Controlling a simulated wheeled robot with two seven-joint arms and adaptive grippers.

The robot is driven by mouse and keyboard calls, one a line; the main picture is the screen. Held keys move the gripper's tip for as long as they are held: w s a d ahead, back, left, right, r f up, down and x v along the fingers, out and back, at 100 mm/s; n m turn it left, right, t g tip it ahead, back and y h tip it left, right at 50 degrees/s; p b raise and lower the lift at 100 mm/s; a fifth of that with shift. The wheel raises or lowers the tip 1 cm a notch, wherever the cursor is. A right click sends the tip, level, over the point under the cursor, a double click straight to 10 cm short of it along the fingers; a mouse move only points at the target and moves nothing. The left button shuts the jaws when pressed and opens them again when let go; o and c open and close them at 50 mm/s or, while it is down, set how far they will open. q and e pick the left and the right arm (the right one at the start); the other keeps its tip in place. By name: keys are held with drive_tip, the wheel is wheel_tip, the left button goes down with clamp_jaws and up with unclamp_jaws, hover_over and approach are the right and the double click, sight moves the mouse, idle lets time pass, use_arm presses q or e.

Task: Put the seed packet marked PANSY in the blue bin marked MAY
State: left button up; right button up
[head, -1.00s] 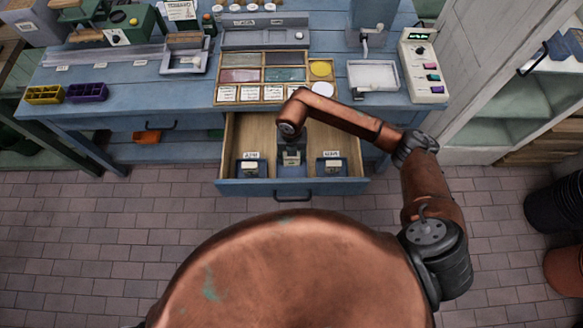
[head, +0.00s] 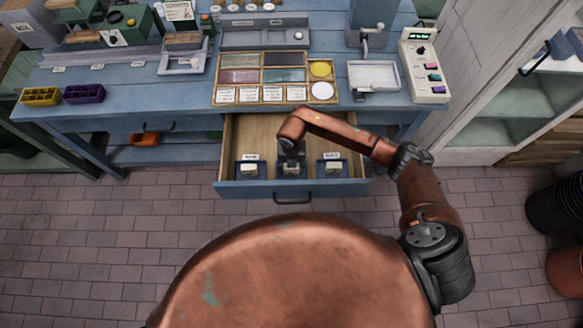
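An open drawer (head: 292,189) below the blue table holds blue bins side by side, a left bin (head: 249,171) and a right bin (head: 333,170) with small white labels I cannot read clearly. My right gripper (head: 291,165) points down into the drawer between them, over the middle bin, and hides most of it and its label. A small pale thing shows at the fingertips; I cannot tell whether they grip it. Similar pale pieces sit in the side bins. I cannot make out the word PANSY anywhere. My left gripper is out of view.
On the blue table (head: 160,95) stand a wooden sorting tray (head: 262,104) with several white cards along its front, a yellow box (head: 41,97), a purple box (head: 84,94), a white tray (head: 373,76) and a control box (head: 425,72). Tiled floor lies clear at left.

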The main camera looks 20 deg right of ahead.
drive_tip(key=o, duration=0.3)
wheel_tip(320, 180, up, 12)
drive_tip(key=shift+r+p, duration=0.2)
drive_tip(key=shift+p, duration=0.8)
